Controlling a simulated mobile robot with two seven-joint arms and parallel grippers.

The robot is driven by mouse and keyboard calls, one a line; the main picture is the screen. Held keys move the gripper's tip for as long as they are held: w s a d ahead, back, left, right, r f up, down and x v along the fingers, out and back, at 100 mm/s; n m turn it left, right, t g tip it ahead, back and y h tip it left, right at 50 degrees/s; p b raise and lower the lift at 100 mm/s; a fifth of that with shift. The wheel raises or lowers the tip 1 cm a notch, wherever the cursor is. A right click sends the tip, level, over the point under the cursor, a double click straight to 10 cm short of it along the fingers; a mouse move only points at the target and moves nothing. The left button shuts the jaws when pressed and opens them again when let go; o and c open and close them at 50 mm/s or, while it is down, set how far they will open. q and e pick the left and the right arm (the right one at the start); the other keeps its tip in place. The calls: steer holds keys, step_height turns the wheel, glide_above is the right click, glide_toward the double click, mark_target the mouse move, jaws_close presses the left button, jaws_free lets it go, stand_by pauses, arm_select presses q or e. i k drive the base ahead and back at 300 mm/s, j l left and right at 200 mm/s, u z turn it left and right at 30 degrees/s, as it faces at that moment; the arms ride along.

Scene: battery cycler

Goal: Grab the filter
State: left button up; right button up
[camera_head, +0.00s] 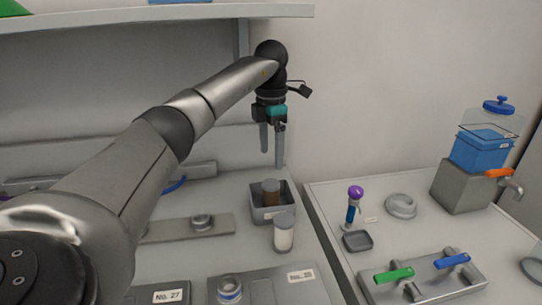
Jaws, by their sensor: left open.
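My left gripper (271,158) points straight down with its two fingers apart and nothing between them. In the picture it is just above a small grey open box (266,213). A brown-topped cylinder (271,190) stands in that box, its lower part hidden by the box wall. A clear jar with pale contents (284,236) stands in front of the box. No part is labelled as the filter, so I cannot tell which thing it is. My right gripper is not in view.
Plates marked No. 27 (168,296) and No. 28 (300,275) lie in front. On the right bench are a purple-topped blue tool (353,205), a grey ring (401,206), a plate with green and blue handles (424,279) and a blue-tank dispenser (483,152). A shelf (160,14) hangs above.

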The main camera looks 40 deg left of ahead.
mark_target(283, 222)
steer(key=u, duration=1.25)
